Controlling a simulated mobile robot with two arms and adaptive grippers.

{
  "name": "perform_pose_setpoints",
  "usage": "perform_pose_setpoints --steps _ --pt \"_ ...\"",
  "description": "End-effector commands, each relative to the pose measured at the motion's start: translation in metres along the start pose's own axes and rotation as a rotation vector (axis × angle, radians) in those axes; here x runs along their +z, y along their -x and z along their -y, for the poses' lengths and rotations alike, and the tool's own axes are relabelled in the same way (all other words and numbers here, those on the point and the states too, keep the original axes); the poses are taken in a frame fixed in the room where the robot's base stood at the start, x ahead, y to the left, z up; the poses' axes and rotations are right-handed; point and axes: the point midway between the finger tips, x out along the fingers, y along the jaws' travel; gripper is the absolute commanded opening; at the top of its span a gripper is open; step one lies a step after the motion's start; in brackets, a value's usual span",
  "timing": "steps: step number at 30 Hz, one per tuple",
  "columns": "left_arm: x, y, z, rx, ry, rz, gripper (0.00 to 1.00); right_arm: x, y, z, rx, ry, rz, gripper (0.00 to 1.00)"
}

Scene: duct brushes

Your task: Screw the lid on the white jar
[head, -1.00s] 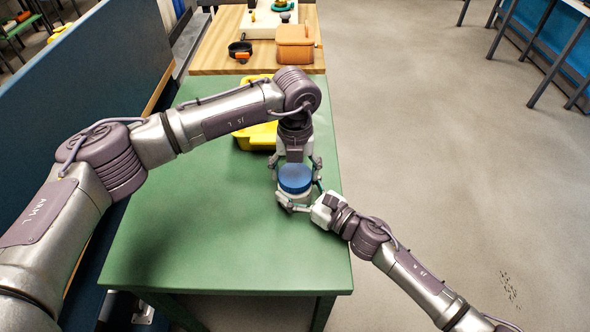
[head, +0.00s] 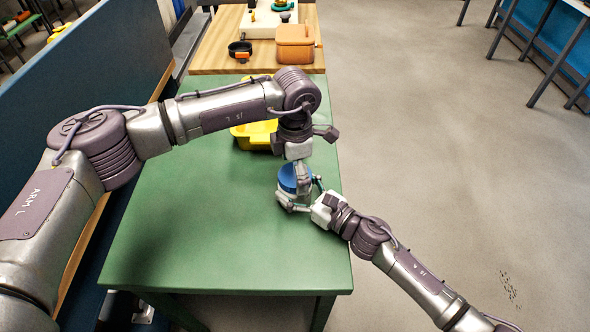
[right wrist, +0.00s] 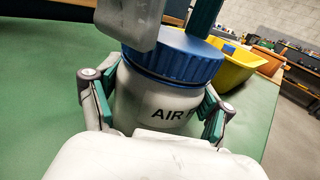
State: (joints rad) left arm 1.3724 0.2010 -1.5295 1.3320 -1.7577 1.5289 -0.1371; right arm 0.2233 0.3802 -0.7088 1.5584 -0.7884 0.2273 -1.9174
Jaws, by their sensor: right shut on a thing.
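The white jar (right wrist: 150,105), marked "AIR" in dark letters, stands upright near the right edge of the green table. Its ribbed blue lid (head: 292,180) sits on top of the jar and also shows in the right wrist view (right wrist: 175,62). My right gripper (head: 297,203) is shut around the jar's body, one finger on each side. My left gripper (head: 298,168) points down from above at the lid. In the right wrist view its fingers stand at the lid's near left and far side; whether they press on it is unclear.
A yellow bin (head: 252,136) stands behind the jar on the green table (head: 200,245), partly hidden by my left arm. An orange box (head: 295,45) and a black round item (head: 240,49) are on the wooden table beyond. The green table's front is clear.

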Motion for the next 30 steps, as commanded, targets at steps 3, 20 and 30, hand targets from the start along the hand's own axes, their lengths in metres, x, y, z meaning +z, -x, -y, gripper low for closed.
perform_pose_setpoints --steps 3,20,30 --pt "0.0 0.0 0.0 0.0 0.001 0.0 1.0 0.0 0.0 0.0 0.0 0.0 0.0 0.0" --pt "0.0 0.064 -0.001 0.004 0.002 0.003 1.0 0.0 0.0 0.0 0.0 0.0 0.0 0.0" --pt "0.0 0.115 0.0 0.001 0.001 0.001 1.0 0.0 0.0 0.0 0.0 0.0 0.0 0.0"
